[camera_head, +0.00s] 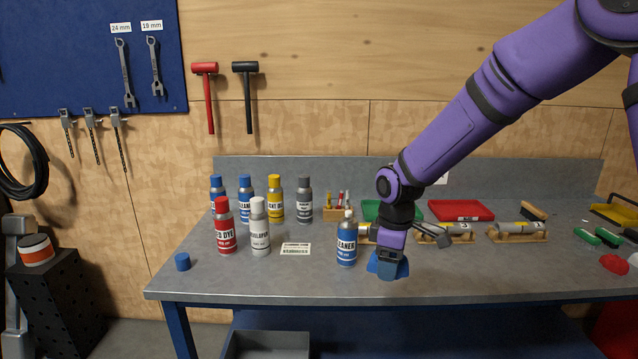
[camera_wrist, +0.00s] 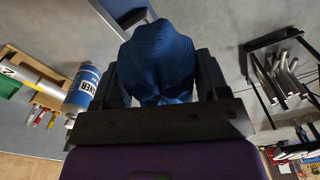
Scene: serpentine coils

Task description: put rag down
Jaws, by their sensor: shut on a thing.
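A blue rag (camera_head: 377,267) is held in my gripper (camera_head: 389,262), low at the front part of the grey workbench (camera_head: 300,285). In the wrist view the bunched rag (camera_wrist: 158,62) fills the space between the two dark fingers of my gripper (camera_wrist: 160,80). The rag's lower edge looks to be at or just above the bench top; I cannot tell whether it touches. A blue cleaner can (camera_head: 347,243) stands upright just left of my gripper, and it also shows in the wrist view (camera_wrist: 82,88).
Several spray cans, including a red dye can (camera_head: 225,230), stand at the left. A blue cap (camera_head: 182,261) lies near the left edge. Wooden cradles with cylinders (camera_head: 517,231) and a red tray (camera_head: 461,210) are at right.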

